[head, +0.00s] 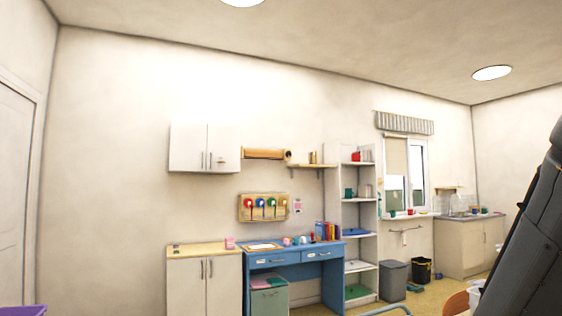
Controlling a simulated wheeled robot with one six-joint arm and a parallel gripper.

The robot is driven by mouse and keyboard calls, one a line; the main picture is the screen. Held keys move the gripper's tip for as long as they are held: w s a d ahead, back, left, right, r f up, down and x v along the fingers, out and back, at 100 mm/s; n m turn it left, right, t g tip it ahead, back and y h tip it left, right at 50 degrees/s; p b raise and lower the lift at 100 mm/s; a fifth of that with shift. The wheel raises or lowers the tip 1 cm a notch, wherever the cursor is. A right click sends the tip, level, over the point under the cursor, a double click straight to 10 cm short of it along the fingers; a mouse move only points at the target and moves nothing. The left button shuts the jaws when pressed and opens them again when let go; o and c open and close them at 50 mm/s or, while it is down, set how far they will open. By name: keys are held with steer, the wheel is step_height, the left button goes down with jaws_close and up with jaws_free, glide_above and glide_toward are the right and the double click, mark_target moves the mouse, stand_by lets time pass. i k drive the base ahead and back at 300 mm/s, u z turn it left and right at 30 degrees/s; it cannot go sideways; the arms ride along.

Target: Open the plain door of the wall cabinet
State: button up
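The white wall cabinet (172,148) hangs on the far wall, left of centre in the head view. It has two doors, both shut, with upright bar handles near the middle seam. The left door (187,145) looks plain. The right door (224,142) bears a small brownish mark or object beside its handle, too small to make out. My gripper is out of view; only a dark link of my arm shows at the right edge, far from the cabinet in the picture.
Below the wall cabinet stand a white base cabinet (188,288) and a blue desk (293,259). A wall shelf (322,166), tall shelving (358,220) and bins (394,280) are to the right. A purple object (24,311) shows at the bottom left.

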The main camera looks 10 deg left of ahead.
mark_target(188, 149)
steer(key=u, duration=0.7)
steer(key=i, duration=5.45)
steer(key=z, duration=2.7)
steer(key=i, duration=1.05)
steer(key=u, duration=0.05)
